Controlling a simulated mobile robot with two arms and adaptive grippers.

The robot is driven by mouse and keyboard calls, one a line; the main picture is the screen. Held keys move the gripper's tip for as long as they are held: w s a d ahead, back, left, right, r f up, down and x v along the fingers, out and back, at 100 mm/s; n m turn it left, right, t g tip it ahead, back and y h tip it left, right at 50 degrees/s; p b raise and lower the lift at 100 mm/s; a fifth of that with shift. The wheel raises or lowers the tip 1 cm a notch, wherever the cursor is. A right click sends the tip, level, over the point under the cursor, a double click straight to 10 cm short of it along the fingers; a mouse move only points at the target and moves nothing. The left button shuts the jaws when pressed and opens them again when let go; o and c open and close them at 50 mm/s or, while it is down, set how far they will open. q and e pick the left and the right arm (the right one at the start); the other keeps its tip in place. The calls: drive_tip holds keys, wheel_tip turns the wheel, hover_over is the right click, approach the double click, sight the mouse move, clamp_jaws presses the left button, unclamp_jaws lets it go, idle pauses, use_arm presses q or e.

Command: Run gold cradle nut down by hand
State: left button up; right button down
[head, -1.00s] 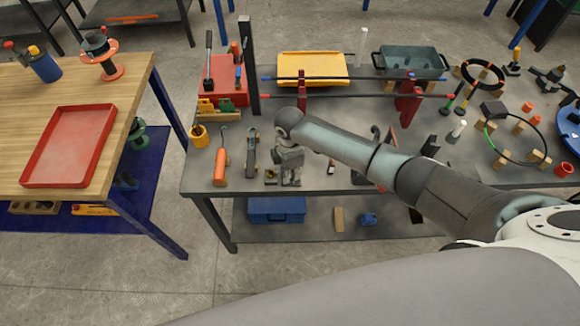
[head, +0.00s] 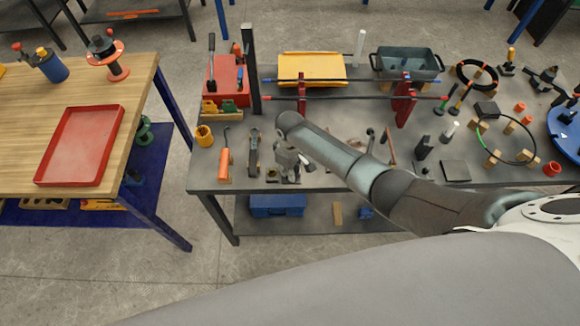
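My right arm reaches in from the right, and its gripper (head: 291,177) points down over the front part of the grey workbench (head: 330,182). The gripper is small in view, and I cannot tell whether its fingers are open or shut. A small dark piece with a brass-coloured spot (head: 272,174) sits on the bench just left of the gripper. It is too small to tell whether this is the gold cradle nut. Anything directly under or behind the gripper is hidden. My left gripper is not in view.
An orange-handled tool (head: 225,164) and a dark clamp-like tool (head: 254,152) lie left of the gripper. Red uprights (head: 404,105) carry long bars behind my arm. A yellow tray (head: 312,67) stands farther back. A wooden table with a red tray (head: 80,145) is at the left.

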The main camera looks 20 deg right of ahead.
drive_tip(key=shift+r+m, duration=0.1)
drive_tip(key=shift+m, duration=0.6)
drive_tip(key=shift+w+d+p, duration=0.1)
drive_tip(key=shift+p, duration=0.2)
drive_tip(key=c, duration=1.4)
unclamp_jaws()
drive_tip(key=shift+r, duration=3.95)
